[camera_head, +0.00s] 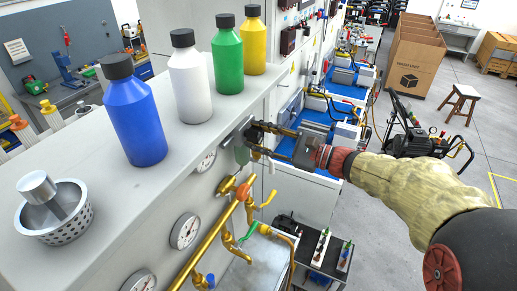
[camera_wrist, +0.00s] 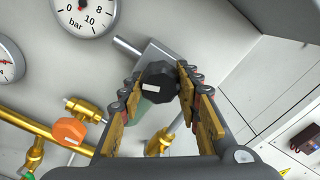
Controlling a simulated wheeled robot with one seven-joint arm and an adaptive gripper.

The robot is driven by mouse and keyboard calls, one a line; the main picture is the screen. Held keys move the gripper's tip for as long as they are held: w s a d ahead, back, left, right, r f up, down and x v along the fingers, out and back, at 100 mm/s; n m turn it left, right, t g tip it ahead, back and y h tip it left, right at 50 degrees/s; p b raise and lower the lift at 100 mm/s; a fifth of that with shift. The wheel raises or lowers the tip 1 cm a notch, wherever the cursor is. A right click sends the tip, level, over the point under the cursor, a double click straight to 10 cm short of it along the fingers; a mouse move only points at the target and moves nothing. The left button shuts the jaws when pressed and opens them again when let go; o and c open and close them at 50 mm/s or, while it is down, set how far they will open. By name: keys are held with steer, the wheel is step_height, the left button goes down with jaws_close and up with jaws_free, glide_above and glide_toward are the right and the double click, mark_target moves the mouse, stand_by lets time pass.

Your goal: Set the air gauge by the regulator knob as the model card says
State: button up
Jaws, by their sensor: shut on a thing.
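The black regulator knob (camera_wrist: 160,80), with a small white mark, sits on a grey regulator body (camera_wrist: 150,50) against the panel. A greenish bowl is partly hidden below it. My gripper (camera_head: 260,137) is shut on the knob, its yellow-padded fingers on either side in the wrist view (camera_wrist: 160,88). The air gauge (camera_wrist: 85,14), marked in bar with 0, 8 and 10 visible, is cut off at the top of the wrist view, and its reading is unclear. A gauge beside the regulator also shows in the head view (camera_head: 205,160), too small to read. I cannot make out a model card.
Brass pipes with an orange-handled valve (camera_wrist: 69,132) run below the gauges. Another gauge (camera_head: 185,231) is lower on the panel. Blue (camera_head: 134,115), white, green and yellow bottles and a metal basket (camera_head: 54,210) stand on the ledge above.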

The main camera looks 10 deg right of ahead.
steer(key=n+b, duration=0.2)
steer(key=b, duration=0.1)
steer(key=shift+f, duration=0.3)
steer(key=shift+r+n+b, duration=0.1)
steer(key=shift+n+b, duration=0.4)
steer(key=shift+b, duration=0.7)
steer(key=shift+r, duration=0.15)
steer(key=o, duration=1.1)
steer(key=shift+o, duration=0.3)
steer(key=v, duration=1.2)
